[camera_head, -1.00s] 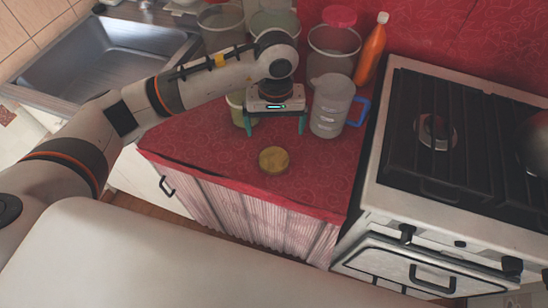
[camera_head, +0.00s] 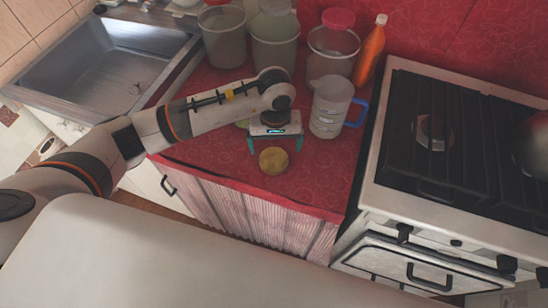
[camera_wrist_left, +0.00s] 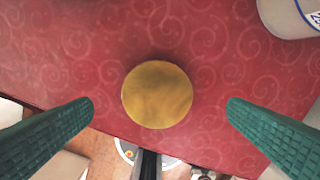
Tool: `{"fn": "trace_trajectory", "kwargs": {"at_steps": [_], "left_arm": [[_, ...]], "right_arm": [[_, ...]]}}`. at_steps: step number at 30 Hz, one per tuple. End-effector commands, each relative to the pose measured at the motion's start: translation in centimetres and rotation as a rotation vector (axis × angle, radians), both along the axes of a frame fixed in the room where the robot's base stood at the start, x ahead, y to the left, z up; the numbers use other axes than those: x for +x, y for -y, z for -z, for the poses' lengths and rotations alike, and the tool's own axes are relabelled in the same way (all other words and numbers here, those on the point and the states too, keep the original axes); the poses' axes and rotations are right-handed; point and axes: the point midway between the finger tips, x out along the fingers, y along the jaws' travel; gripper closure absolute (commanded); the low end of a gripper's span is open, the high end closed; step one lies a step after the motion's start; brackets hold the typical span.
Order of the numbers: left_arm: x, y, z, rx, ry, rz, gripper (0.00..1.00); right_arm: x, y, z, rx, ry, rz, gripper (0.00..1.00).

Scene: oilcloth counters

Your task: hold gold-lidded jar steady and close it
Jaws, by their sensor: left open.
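A round gold lid (camera_head: 273,160) lies flat on the red counter near its front edge. In the left wrist view the gold disc (camera_wrist_left: 157,94) is centred between the fingers, apart from both. My left gripper (camera_head: 275,146) is open and empty, just behind and above the lid, with its green fingers to either side. My right gripper is not in view.
A measuring jug (camera_head: 329,106) with a blue handle stands right of the gripper. Several clear bins and an orange bottle (camera_head: 370,50) stand behind. A stove (camera_head: 450,150) is at right, a sink (camera_head: 110,70) at left. The counter right of the lid is clear.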

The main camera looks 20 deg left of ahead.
Motion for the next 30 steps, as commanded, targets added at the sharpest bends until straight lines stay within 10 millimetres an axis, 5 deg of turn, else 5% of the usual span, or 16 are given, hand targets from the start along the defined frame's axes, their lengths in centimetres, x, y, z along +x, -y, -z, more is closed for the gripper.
{"fn": "trace_trajectory", "kwargs": {"at_steps": [10, 22, 30], "left_arm": [[-0.4, -0.2, 4.5, 0.000, -0.004, -0.001, 0.03], [-0.4, -0.2, 5.0, 0.000, -0.002, 0.000, 0.03], [-0.4, -0.2, 5.0, 0.000, -0.002, 0.000, 0.45]], "right_arm": [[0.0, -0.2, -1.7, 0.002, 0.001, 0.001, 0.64], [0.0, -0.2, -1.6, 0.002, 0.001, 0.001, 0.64], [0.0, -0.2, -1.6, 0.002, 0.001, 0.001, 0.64]]}}
